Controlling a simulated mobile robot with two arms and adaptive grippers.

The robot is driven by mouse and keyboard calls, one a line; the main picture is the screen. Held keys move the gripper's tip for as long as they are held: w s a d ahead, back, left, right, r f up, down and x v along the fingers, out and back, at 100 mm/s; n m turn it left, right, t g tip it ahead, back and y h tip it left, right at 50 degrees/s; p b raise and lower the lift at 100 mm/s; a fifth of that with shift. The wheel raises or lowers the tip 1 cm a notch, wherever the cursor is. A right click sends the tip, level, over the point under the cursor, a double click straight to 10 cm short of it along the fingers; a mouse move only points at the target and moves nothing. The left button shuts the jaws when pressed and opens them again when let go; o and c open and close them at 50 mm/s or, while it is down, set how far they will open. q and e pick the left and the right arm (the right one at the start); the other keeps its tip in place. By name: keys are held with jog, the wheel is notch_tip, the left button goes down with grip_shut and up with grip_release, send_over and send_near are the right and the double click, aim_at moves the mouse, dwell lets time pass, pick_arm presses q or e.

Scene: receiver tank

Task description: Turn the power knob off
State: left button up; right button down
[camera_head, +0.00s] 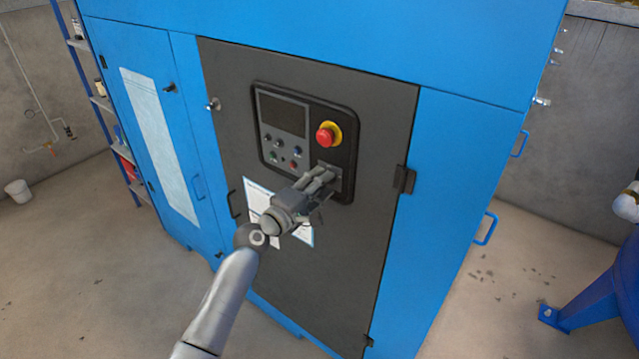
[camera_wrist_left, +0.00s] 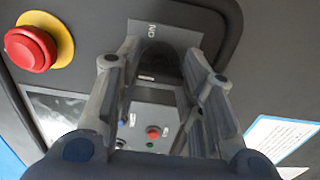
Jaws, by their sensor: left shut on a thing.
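The power knob (camera_wrist_left: 157,56) is a dark knob in front of a grey label plate (camera_wrist_left: 150,27) with partly readable lettering on the black control panel. In the head view it is hidden behind my gripper at the panel's lower right. My left gripper (camera_head: 326,174) reaches the panel from below. In the left wrist view its two fingers (camera_wrist_left: 155,72) stand on either side of the knob, shut on it. The knob's exact angle is hard to tell. My right gripper is in neither view.
A red emergency stop button (camera_head: 328,134) on a yellow ring sits just above the gripper. A screen (camera_head: 282,114) and several small buttons are to its left. The panel is on a dark door (camera_head: 385,110) of a blue cabinet (camera_head: 450,150). A paper sheet (camera_head: 258,194) is below.

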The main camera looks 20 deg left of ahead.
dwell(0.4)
pick_arm(q)
jog(key=o, duration=1)
jog(key=shift+o, duration=0.2)
jog(key=v, duration=1.2)
